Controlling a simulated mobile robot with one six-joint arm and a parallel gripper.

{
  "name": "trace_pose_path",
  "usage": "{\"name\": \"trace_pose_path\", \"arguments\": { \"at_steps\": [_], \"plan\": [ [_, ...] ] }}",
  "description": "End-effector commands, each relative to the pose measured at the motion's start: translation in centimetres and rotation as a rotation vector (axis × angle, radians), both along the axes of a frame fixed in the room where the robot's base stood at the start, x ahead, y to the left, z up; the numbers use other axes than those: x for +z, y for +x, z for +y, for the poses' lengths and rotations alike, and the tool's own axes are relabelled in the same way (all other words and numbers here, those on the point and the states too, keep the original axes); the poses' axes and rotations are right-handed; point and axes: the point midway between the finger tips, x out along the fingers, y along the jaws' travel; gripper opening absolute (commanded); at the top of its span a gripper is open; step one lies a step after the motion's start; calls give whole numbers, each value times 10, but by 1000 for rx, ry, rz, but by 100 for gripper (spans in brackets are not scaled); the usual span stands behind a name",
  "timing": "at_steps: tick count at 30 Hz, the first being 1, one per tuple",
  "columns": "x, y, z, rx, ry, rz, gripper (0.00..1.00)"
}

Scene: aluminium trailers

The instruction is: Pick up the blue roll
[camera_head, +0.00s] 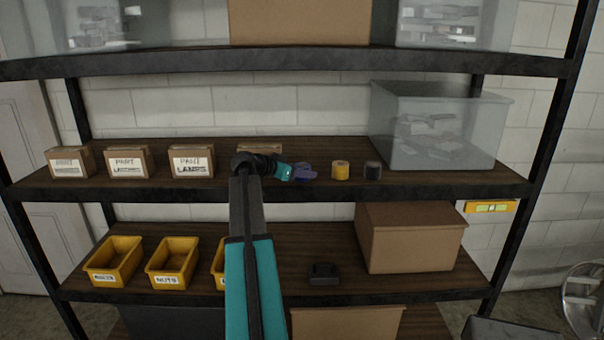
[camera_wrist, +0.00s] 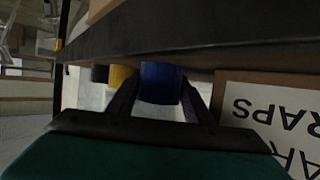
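The blue roll (camera_head: 307,172) is on the middle shelf, partly hidden by my gripper (camera_head: 298,172) in the head view. In the wrist view the blue roll (camera_wrist: 162,80) shows at the far end of the gap between my two fingers (camera_wrist: 160,85). The fingers are spread, one to each side of it, with a narrow margin showing. Whether the fingertips touch the roll is not clear.
A yellow roll (camera_head: 341,171) and a black roll (camera_head: 373,170) stand right of the blue roll. Several labelled cardboard boxes (camera_head: 192,161) stand to the left. A clear bin (camera_head: 440,130) is farther right. The upper shelf (camera_head: 300,62) runs above.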

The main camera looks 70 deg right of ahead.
Motion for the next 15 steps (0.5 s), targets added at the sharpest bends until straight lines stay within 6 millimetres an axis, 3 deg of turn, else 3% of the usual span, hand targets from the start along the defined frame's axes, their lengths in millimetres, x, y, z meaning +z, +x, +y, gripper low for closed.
{"name": "trace_pose_path", "arguments": {
  "at_steps": [1, 3, 15],
  "plan": [
    [0, 0, 0, 0, 0, 0, 34],
    [0, 0, 0, 0, 0, 0, 22],
    [2, 1, 0, 1, -1, 0, 22]
  ]
}}
